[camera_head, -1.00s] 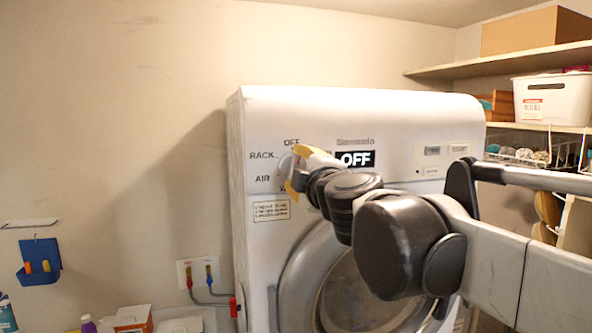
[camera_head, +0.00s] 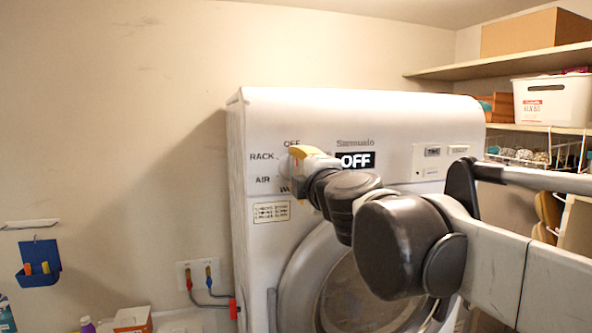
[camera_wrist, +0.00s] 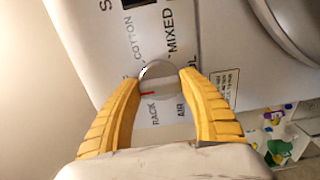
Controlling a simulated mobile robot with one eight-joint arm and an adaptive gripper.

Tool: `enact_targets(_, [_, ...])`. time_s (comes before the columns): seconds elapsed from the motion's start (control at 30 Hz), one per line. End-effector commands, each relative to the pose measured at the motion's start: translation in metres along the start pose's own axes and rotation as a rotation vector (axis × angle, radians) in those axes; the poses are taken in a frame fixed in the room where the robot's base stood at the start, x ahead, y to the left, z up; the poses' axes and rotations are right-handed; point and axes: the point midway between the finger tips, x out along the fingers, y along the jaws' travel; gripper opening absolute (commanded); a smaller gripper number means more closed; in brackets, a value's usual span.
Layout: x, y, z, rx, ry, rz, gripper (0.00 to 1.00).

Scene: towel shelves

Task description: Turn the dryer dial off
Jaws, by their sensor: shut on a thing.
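The dryer (camera_head: 400,115) is a white front-loading machine, and its black display (camera_head: 355,160) reads "OFF". Its round grey dial (camera_wrist: 160,86) has a red mark on its lower left side in the wrist view, close to the "RACK" label. The exact setting is unclear, and the "OFF" label is not seen in that view. My gripper (camera_wrist: 160,78) is shut on the dial, with one yellow finger on each side. In the head view, my gripper (camera_head: 304,153) is at the panel's upper left and hides most of the dial.
Shelves (camera_head: 500,67) with a white bin (camera_head: 553,108) and a cardboard box (camera_head: 537,32) stand at the right. The wall on the left is mostly bare, with a blue holder (camera_head: 40,268) and hose taps (camera_head: 198,274). The round door (camera_head: 340,290) is below my arm.

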Motion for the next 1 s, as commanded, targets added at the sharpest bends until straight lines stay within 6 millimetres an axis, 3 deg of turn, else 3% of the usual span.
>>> enact_targets(0.03, [0.001, 0.002, 0.001, 0.000, -0.004, 0.001, 0.55])
enact_targets(0.1, [0.001, 0.002, 0.001, 0.001, -0.003, 0.001, 0.72])
enact_targets(0.47, [-0.004, 0.001, 0.000, 0.000, -0.001, 0.000, 0.72])
enact_targets(0.57, [-0.015, 0.001, 0.000, 0.001, -0.001, 0.001, 0.72])
enact_targets(1.0, [-0.102, 0.001, 0.001, 0.001, -0.001, 0.001, 0.72])
